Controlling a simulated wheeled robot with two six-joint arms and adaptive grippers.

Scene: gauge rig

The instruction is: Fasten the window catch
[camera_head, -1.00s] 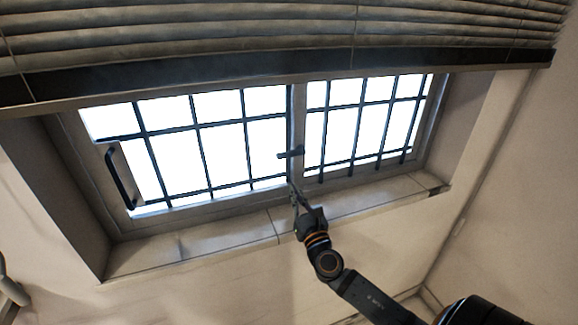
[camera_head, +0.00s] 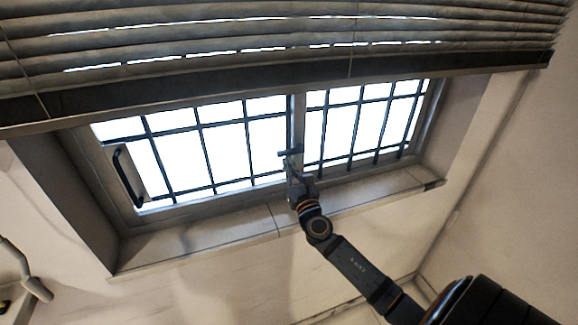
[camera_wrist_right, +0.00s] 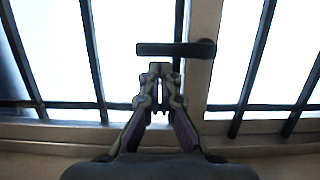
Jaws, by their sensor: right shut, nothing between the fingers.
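The window catch (camera_head: 290,153) is a small dark bar on the upright post between the two window panes. In the right wrist view the catch (camera_wrist_right: 175,49) lies level across the post, its pivot end at the right and its free end to the left. My right gripper (camera_head: 291,166) is just below the catch in the head view. In the right wrist view its closed fingertips (camera_wrist_right: 160,68) are just under the bar; I cannot tell whether they touch it. Nothing is between the fingers. My left gripper is not in view.
The barred window has a dark handle (camera_head: 128,176) on the left pane's frame. A sill (camera_head: 200,248) runs below, under my right arm. A slatted blind (camera_head: 300,60) hangs across the top. Walls stand close on both sides.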

